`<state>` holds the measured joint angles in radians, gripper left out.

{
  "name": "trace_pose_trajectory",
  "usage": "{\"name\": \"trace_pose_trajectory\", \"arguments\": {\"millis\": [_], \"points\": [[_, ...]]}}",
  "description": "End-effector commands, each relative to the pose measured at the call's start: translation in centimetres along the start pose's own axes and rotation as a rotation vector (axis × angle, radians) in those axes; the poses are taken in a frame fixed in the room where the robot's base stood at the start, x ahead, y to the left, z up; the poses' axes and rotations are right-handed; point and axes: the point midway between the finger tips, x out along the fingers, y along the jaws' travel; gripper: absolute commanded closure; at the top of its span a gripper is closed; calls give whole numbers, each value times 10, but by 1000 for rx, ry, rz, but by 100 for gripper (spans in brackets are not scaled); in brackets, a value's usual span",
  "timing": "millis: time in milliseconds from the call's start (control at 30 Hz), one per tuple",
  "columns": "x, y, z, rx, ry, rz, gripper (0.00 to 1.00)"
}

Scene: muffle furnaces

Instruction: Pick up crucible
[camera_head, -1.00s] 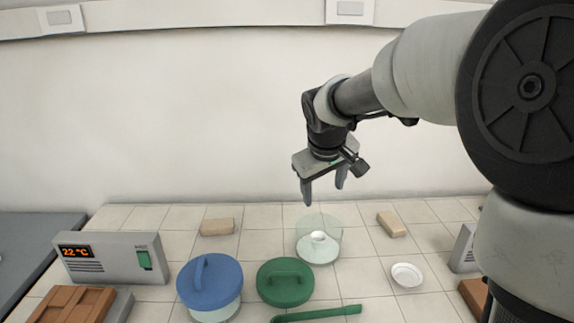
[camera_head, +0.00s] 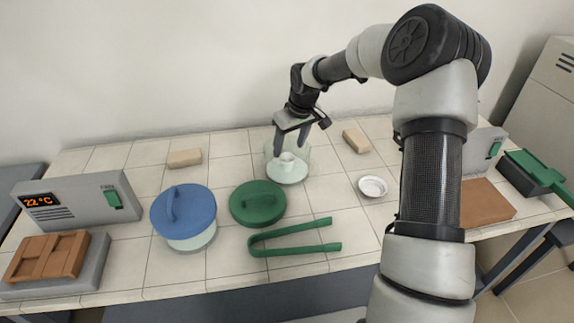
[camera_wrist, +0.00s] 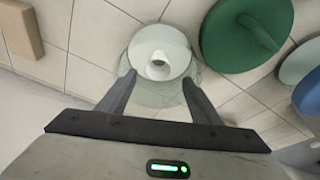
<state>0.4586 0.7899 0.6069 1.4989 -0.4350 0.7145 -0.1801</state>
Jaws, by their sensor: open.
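The crucible (camera_head: 287,161) is a small white cup inside a clear glass vessel (camera_head: 287,178) on the tiled bench. In the wrist view the crucible (camera_wrist: 158,66) shows its dark round mouth, with the glass vessel (camera_wrist: 160,38) around it. My gripper (camera_head: 291,151) is open and empty, above the crucible. In the wrist view the fingers of my gripper (camera_wrist: 159,77) point toward the crucible, one on each side of it in the picture. I cannot tell how far the fingertips are from the glass rim.
A green lid (camera_head: 258,205) and a blue-lidded glass jar (camera_head: 184,215) stand left of the vessel. Green tongs (camera_head: 295,238) lie in front. A small white dish (camera_head: 373,187) is at right. Tan blocks (camera_head: 184,158) (camera_head: 357,140) lie behind. A control unit (camera_head: 80,202) reads 22 °C.

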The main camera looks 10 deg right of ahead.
Motion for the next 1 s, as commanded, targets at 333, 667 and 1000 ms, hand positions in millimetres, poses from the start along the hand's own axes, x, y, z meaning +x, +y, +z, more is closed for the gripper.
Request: {"name": "trace_pose_trajectory", "arguments": {"millis": [333, 667, 1000], "points": [[32, 1, 1, 1, -1, -1, 41], [70, 3, 1, -1, 1, 0, 41], [71, 4, 1, 0, 1, 1, 62]]}}
